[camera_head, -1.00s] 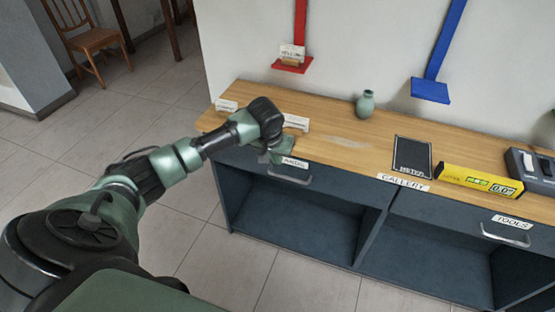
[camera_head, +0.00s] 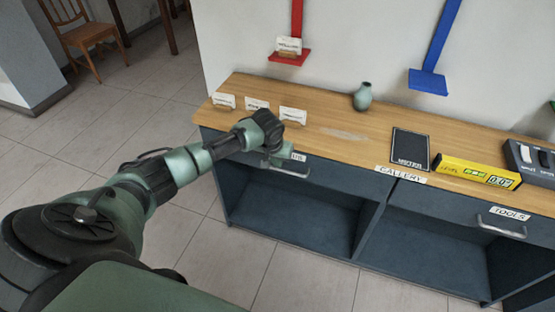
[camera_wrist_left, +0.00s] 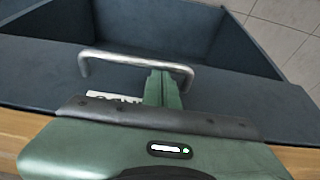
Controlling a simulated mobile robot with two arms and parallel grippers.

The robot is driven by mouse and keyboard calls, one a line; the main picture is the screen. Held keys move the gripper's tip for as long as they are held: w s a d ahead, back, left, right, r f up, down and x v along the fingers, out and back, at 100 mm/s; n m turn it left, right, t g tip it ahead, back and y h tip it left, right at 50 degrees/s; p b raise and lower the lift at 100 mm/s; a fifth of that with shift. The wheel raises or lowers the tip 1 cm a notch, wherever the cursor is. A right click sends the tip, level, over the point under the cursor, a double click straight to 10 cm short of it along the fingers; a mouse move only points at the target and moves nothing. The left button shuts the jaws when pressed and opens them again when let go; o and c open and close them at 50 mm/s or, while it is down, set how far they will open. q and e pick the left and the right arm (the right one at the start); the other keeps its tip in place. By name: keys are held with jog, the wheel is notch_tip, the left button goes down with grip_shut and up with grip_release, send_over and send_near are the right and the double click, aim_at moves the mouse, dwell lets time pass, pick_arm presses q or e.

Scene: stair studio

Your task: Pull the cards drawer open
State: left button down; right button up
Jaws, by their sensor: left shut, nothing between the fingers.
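The cards drawer (camera_head: 336,176) is the dark blue-grey front at the left of the counter, and it looks flush with the cabinet. Its white label (camera_head: 298,156) is partly hidden by my left gripper (camera_head: 276,160). The drawer's metal bar handle (camera_head: 292,173) shows below the label, and it spans the left wrist view (camera_wrist_left: 120,57). My left gripper is shut and empty, with its fingers (camera_wrist_left: 163,88) right at the handle bar. I cannot tell whether they touch it. My right gripper is not in view.
The wooden counter (camera_head: 330,118) carries small card stands (camera_head: 292,116), a green vase (camera_head: 362,97), a dark metes-like labelled panel (camera_head: 410,147) and a yellow level (camera_head: 476,172). The tools drawer handle (camera_head: 502,231) is at the right. Open shelves (camera_head: 295,215) lie below the drawers.

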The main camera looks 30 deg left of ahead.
pick_arm(q)
jog(key=s+d+p, duration=0.4)
jog(key=s+p, duration=1.2)
jog(key=s, duration=0.2)
jog(key=shift+d, duration=0.15)
jog(key=shift+s, duration=0.1)
jog(key=shift+r, duration=0.1)
